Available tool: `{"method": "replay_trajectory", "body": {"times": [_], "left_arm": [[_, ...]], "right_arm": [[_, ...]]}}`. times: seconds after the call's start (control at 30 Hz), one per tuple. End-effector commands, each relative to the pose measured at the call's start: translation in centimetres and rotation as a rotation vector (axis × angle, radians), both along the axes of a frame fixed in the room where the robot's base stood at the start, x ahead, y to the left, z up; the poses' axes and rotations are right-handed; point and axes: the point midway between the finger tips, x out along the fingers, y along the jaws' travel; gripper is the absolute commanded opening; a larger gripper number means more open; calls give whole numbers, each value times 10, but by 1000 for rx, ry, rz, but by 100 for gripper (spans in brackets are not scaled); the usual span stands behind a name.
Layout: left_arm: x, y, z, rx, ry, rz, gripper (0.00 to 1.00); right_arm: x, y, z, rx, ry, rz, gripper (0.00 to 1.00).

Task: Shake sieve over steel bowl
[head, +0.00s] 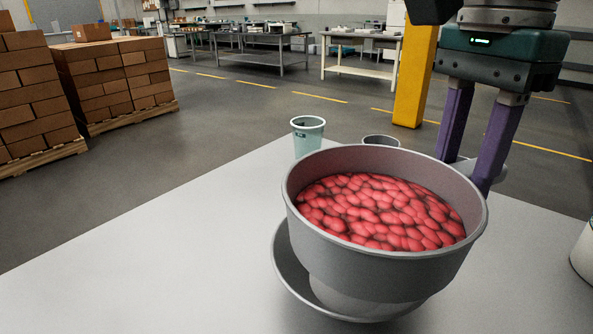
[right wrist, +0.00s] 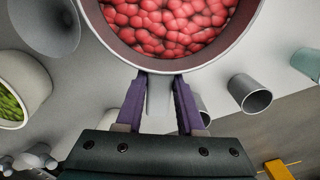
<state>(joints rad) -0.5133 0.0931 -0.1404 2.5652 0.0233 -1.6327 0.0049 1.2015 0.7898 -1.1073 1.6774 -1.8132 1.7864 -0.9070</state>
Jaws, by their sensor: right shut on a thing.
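A large grey sieve (head: 375,268) full of red candies fills the middle right of the head view. It sits roughly level with its rim up; its mesh is hidden. It also shows at the top of the right wrist view (right wrist: 240,40). My right gripper (right wrist: 160,80) is shut on the sieve's grey handle, with a purple finger on each side. In the head view the right gripper (head: 463,172) is behind the sieve's right rim. A grey steel bowl (head: 287,262) shows partly beneath the sieve, which hides most of it. My left gripper is not in view.
A pale green cup (head: 308,138) and a grey cup (head: 381,140) stand behind the sieve. A white container (right wrist: 28,85) with green pieces stands at the wrist view's left. The light grey tabletop (head: 150,255) is clear to the left.

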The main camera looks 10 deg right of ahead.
Motion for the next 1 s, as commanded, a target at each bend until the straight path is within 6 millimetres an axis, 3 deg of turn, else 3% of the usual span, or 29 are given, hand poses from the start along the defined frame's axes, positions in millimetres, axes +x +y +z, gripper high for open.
{"method": "replay_trajectory", "body": {"times": [0.03, 0.4, 0.77, 1.0], "left_arm": [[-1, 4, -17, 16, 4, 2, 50], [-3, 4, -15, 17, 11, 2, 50], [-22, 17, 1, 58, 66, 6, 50], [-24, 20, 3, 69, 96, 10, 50]], "right_arm": [[0, 0, -12, 2, -2, 1, 0], [0, 1, -10, 2, -2, 2, 0], [1, 14, 31, 2, -3, 3, 0], [1, 21, 53, 1, -1, 2, 0]]}}
